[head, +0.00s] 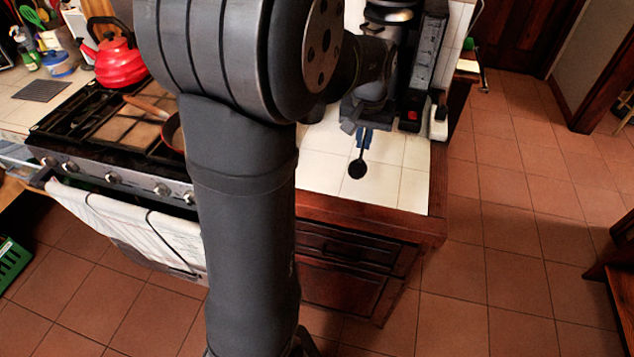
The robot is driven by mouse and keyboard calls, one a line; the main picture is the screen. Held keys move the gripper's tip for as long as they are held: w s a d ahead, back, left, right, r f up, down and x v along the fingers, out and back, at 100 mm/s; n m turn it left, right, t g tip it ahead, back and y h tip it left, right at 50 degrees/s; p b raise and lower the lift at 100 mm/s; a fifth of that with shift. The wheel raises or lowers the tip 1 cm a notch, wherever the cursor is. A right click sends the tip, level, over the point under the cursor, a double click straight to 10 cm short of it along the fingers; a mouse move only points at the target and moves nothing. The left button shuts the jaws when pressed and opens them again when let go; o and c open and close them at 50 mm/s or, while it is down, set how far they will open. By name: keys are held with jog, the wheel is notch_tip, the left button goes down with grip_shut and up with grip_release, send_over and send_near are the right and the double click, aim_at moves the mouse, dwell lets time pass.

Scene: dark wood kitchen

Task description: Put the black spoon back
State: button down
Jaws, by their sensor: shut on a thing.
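The black spoon (358,168) shows in the head view over the white tiled counter at the right of my arm. Its round dark bowl points down toward the counter's front, and its thin handle runs up to my gripper (364,138). My gripper is shut on the spoon near the handle's upper part. Small blue parts show at the fingertips. I cannot tell whether the bowl touches the tiles or hangs above them.
A dark appliance (425,65) stands behind and right of the gripper. The white tiles (400,190) near the spoon are clear. At left are a gas stove (90,130) with a pan, a red kettle (117,58) and a hanging towel (130,225).

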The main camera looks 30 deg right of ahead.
jog(key=shift+s+a+f, duration=0.2)
jog(key=shift+s+a, duration=0.05)
jog(key=shift+a, duration=0.05)
jog(key=w+a+f, duration=0.1)
jog(key=w+f, duration=0.1)
jog(key=w, duration=0.1)
jog(key=w+a+f, duration=0.1)
jog(key=w+f, duration=0.1)
jog(key=w, duration=0.2)
jog(key=w+a+f, duration=0.1)
jog(key=w+f, duration=0.2)
jog(key=shift+w+a, duration=0.3)
jog(key=shift+a, duration=0.1)
jog(key=shift+f, duration=1.95)
jog(key=shift+f, duration=0.2)
jog(key=c, duration=1.6)
grip_release()
jog(key=shift+r, duration=0.1)
